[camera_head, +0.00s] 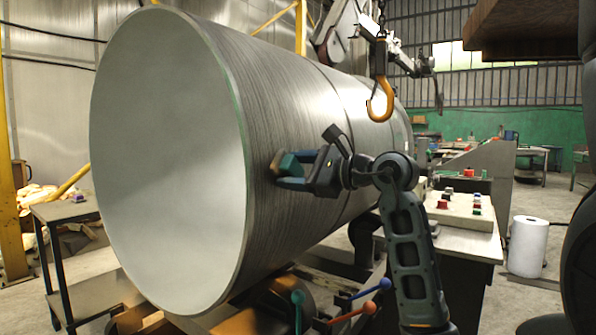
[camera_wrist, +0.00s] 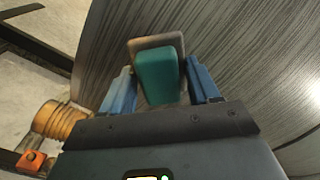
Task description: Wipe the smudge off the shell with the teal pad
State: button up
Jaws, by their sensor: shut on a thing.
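The shell (camera_head: 262,75) is a large grey metal cylinder lying on its side, its open end toward the left. Its brushed curved wall also fills much of the wrist view (camera_wrist: 240,50). My gripper (camera_head: 283,172) is at the shell's near side, close to the open end. Its blue fingers are shut on the teal pad (camera_wrist: 158,76), which has a brownish-grey face on its far side (camera_wrist: 142,43). The pad is against or very near the shell wall; I cannot tell if it touches. I cannot make out the smudge; the pad and gripper may hide it.
An orange crane hook (camera_head: 380,95) hangs above and right of my gripper. A control desk (camera_head: 460,207) with coloured buttons stands at the right. Levers with coloured knobs (camera_head: 368,308) stick up below the shell. A metal table (camera_head: 62,212) is at the left. A white roll (camera_head: 527,247) stands on the floor.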

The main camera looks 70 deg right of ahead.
jog(key=shift+w, duration=0.2)
jog(key=shift+d, duration=0.1)
jog(key=d, duration=0.3)
jog(key=shift+s+d+b, duration=0.3)
jog(key=shift+s+d, duration=0.1)
jog(key=shift+a, duration=0.1)
jog(key=shift+w+a+p, duration=0.1)
jog(key=shift+w+a, duration=0.15)
jog(key=shift+a, duration=0.4)
jog(key=shift+w+a+p, duration=0.15)
jog(key=shift+w+a, duration=0.05)
jog(key=shift+a, duration=0.45)
jog(key=shift+w+a+p, duration=0.1)
jog(key=shift+w+a, duration=0.15)
jog(key=shift+a, duration=0.4)
jog(key=shift+c, duration=0.5)
jog(key=shift+v, duration=3.1)
jog(key=shift+s+d, duration=0.15)
